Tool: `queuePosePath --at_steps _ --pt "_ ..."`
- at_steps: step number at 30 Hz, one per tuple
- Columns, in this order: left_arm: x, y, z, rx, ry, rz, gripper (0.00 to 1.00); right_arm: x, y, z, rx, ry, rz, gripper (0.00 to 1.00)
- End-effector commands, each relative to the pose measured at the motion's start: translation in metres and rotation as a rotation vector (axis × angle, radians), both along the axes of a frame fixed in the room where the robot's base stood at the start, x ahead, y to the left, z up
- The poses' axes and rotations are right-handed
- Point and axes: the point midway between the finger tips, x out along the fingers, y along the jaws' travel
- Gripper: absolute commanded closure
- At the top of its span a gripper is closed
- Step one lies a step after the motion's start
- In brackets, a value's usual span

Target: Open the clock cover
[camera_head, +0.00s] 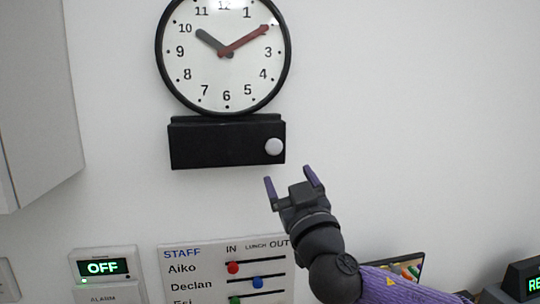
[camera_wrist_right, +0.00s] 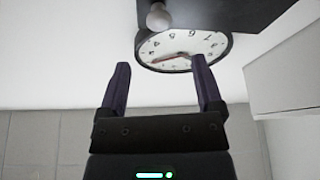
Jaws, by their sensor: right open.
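A round wall clock (camera_head: 226,70) with a black rim and white face hangs at the top of the head view, its top edge cut off. Its hands are one dark grey and one red. In the right wrist view the clock (camera_wrist_right: 205,48) and knob (camera_wrist_right: 159,17) show beyond the open fingers (camera_wrist_right: 162,85). My left gripper is not in view.
A staff board (camera_head: 210,254) with coloured sliders is on the wall below the box. Left of it is an alarm panel (camera_head: 103,267) reading OFF. A grey cabinet (camera_head: 35,100) juts in at the left. A dark display (camera_head: 522,281) stands at the lower right. The wall right of the clock is bare.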

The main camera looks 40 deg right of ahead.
Motion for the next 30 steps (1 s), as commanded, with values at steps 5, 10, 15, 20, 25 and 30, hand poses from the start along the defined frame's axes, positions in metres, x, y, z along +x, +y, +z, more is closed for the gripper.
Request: queuePosePath --at_steps 5,10,15,20,25,30 --pt "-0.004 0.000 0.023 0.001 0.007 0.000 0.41 0.027 -0.014 0.020 0.001 -0.004 -0.007 0.15" --pt "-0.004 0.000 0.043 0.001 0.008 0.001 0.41 0.057 -0.027 0.032 0.003 0.000 -0.006 0.15" --pt "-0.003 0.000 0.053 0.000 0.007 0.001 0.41 0.076 -0.035 0.036 0.002 0.003 -0.004 0.15" --pt "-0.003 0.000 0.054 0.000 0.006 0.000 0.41 0.082 -0.036 0.035 0.001 0.005 -0.002 0.15" --pt "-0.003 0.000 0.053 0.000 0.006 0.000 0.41 0.082 -0.036 0.034 0.000 0.005 -0.002 0.15" --pt "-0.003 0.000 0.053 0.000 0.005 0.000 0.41 0.081 -0.036 0.034 0.000 0.006 -0.002 0.49"
